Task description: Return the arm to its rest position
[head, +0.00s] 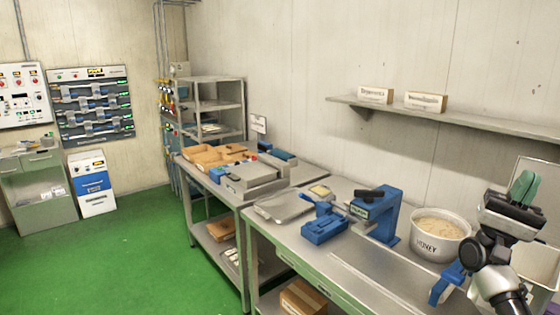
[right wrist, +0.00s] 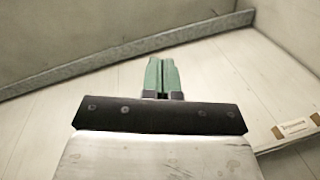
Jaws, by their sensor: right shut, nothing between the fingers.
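My right gripper (head: 522,188) is raised at the right side of the head view, above the bench and just right of the honey pot. Its green fingers are together and hold nothing; they also show shut in the right wrist view (right wrist: 162,77), pointing toward a pale wall. My left gripper is in neither view. The white pot (head: 440,246) labelled HONEY stands on the metal bench with a pale, lumpy filling. A blue device (head: 376,214) stands left of the pot, apart from the gripper.
A wall shelf (head: 450,120) carries two small labelled boxes (head: 376,95). A metal tray (head: 290,206) lies on the bench. A second table (head: 310,173) with wooden trays and a scale-like device stands further back. The green floor (head: 130,260) at left is clear.

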